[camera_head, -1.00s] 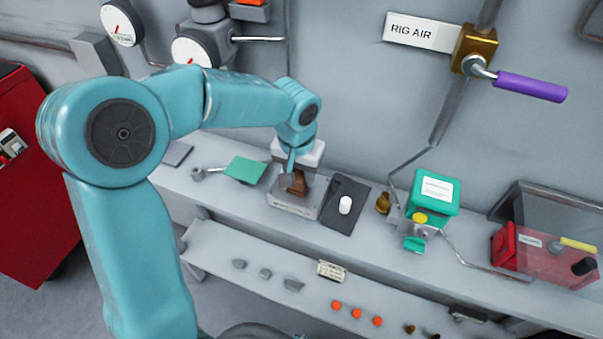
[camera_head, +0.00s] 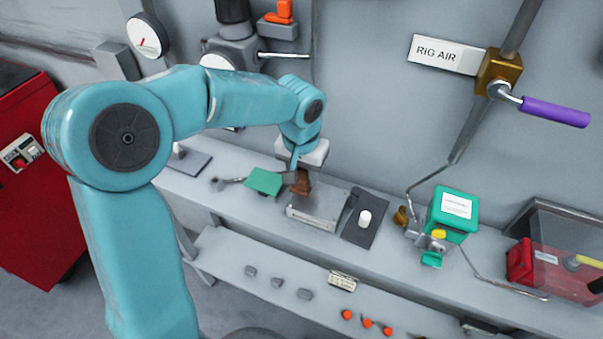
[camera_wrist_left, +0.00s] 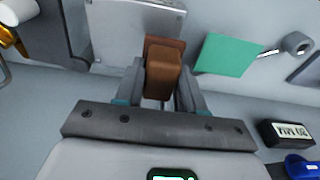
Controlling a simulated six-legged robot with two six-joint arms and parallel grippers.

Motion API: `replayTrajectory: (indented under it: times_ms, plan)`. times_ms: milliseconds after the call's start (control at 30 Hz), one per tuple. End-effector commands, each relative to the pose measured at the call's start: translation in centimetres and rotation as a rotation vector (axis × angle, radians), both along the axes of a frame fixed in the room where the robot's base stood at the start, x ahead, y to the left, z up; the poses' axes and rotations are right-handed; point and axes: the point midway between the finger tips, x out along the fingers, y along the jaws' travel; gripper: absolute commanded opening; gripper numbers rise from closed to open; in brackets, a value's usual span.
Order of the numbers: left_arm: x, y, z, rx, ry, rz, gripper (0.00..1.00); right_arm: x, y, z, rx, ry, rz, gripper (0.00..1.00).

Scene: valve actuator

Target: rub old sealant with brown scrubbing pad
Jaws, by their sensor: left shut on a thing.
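My left gripper (camera_head: 300,180) comes down from above and is shut on a brown scrubbing pad (camera_head: 302,186). In the left wrist view the brown pad (camera_wrist_left: 164,72) is a block between the two grey fingers (camera_wrist_left: 160,88). A flat grey metal plate (camera_head: 312,218) lies on the bench just below and to the right of the pad. It also shows in the left wrist view (camera_wrist_left: 115,35), partly behind the pad. The pad appears above its left end; I cannot tell whether they touch. I cannot make out the old sealant. My right gripper is not in view.
A green sheet (camera_head: 264,181) lies left of the plate. A dark mat (camera_head: 352,232) with a white cylinder (camera_head: 365,219) lies to its right. Further right are a green box (camera_head: 453,210) and a red bin (camera_head: 520,262). The wall rises behind the bench.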

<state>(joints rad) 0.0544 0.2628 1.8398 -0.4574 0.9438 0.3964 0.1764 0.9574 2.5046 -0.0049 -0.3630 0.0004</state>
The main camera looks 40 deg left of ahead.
Motion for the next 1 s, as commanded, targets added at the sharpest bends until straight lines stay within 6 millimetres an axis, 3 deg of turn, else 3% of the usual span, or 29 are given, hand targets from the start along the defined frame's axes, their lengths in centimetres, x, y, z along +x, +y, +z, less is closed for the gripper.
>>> replayTrajectory:
  times_ms: [500, 1000]
  plan:
    - [0.1, 0.6, 4.8, 0.000, -0.001, -0.001, 0.10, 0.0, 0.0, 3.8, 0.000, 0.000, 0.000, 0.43]
    - [0.1, 0.7, 5.0, 0.000, -0.001, -0.001, 0.10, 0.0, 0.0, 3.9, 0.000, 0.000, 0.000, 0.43]
